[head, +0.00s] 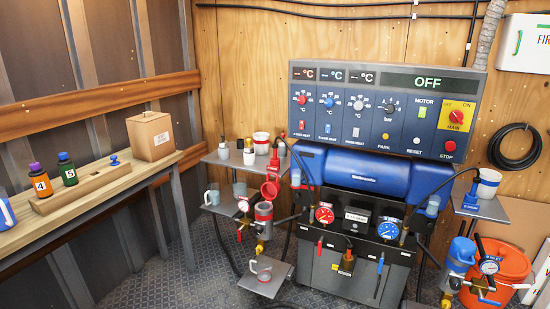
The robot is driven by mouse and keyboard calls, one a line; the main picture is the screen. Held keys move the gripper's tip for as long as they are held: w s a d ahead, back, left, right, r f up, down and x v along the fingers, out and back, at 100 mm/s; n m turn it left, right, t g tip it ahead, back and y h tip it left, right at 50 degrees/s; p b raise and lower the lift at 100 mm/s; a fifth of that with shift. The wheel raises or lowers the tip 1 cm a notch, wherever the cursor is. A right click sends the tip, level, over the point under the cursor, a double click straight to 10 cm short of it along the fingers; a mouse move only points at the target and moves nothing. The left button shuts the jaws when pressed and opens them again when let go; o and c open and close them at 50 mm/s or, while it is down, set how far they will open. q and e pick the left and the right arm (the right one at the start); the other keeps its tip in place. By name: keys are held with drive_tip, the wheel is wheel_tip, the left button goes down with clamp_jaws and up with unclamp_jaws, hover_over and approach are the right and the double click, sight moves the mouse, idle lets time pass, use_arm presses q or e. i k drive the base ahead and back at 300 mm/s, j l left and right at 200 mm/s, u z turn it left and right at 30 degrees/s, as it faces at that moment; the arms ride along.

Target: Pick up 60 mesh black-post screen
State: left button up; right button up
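I cannot make out a screen with a black post for certain. Small grey cylindrical pieces (212,195) stand on the middle shelf left of the machine; they are too small to tell their mesh or post. A wooden block (80,189) on the bench at the left carries a small blue-topped piece (114,160) near its far end. Neither of my grippers is in view.
The spray machine (355,175) fills the middle. An orange bucket (495,268) is at the right. Open floor (165,288) lies between bench and machine.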

sight(222, 144)
drive_tip(key=i+j+u, duration=0.25)
drive_tip(key=i, duration=0.35)
drive_tip(key=i+l+u, duration=0.1)
drive_tip(key=i+u, duration=0.2)
drive_tip(key=i, duration=0.3)
